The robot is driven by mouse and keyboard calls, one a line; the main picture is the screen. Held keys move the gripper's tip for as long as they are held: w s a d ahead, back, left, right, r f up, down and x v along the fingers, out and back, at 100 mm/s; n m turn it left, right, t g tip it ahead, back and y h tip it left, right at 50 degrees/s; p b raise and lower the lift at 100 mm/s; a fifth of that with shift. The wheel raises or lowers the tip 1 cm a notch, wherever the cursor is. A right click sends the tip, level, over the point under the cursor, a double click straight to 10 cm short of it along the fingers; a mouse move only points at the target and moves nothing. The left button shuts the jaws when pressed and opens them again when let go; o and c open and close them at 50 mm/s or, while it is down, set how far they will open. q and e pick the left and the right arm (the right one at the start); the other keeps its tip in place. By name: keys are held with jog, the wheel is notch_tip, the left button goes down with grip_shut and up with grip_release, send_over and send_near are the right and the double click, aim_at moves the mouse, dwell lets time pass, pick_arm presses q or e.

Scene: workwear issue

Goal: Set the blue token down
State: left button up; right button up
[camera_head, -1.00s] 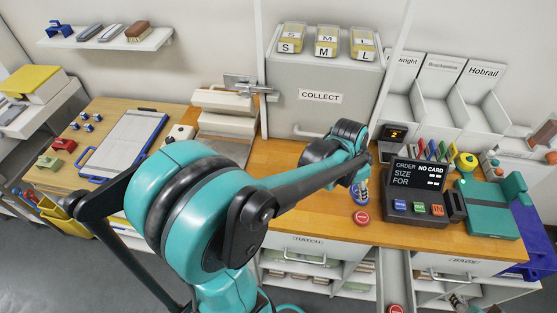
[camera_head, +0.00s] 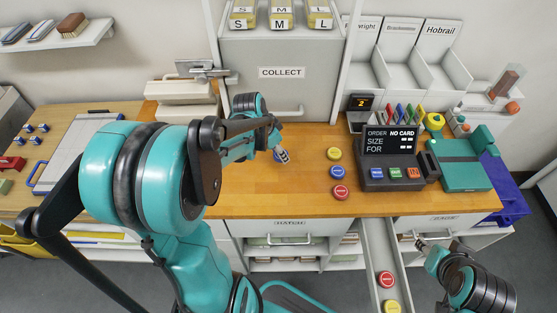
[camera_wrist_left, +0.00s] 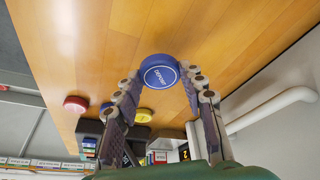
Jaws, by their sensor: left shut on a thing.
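My left gripper (camera_head: 281,156) is low over the wooden counter, left of a short row of tokens. It is shut on a blue token (camera_wrist_left: 160,72), which sits between the fingertips in the left wrist view with its lettered face toward the camera. In the head view the held token (camera_head: 277,155) is partly hidden by the fingers. I cannot tell whether it touches the counter. The row has a yellow token (camera_head: 334,154), another blue token (camera_head: 337,172) and a red token (camera_head: 339,192). My right gripper (camera_head: 425,246) is at lower right, too small to read its fingers.
The counter (camera_head: 300,200) is clear in front of the gripper. A COLLECT cabinet (camera_head: 270,95) stands behind it. The order terminal (camera_head: 390,160) is right of the tokens. An open narrow drawer below holds a red token (camera_head: 386,279) and a yellow token (camera_head: 392,307).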

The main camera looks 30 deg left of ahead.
aim_at(277, 156)
pick_arm(q)
jog(key=shift+f+b, duration=0.7)
jog(key=shift+f, duration=1.2)
jog(key=shift+f, duration=0.1)
jog(key=o, duration=1)
jog(key=p+v, duration=0.4)
jog(key=v, duration=0.8)
jog(key=s+d+r+n+t+y, duration=0.1)
jog(key=s+d+r+n, duration=0.1)
jog(key=s+d, duration=0.2)
jog(key=s+d+r+n+t, duration=0.1)
jog(key=s+d+n+t, duration=0.1)
jog(key=d, duration=0.8)
jog(key=shift+s+r+n+t+y, duration=0.3)
jog(key=shift+s+r+y, duration=0.1)
jog(key=shift+s, duration=0.5)
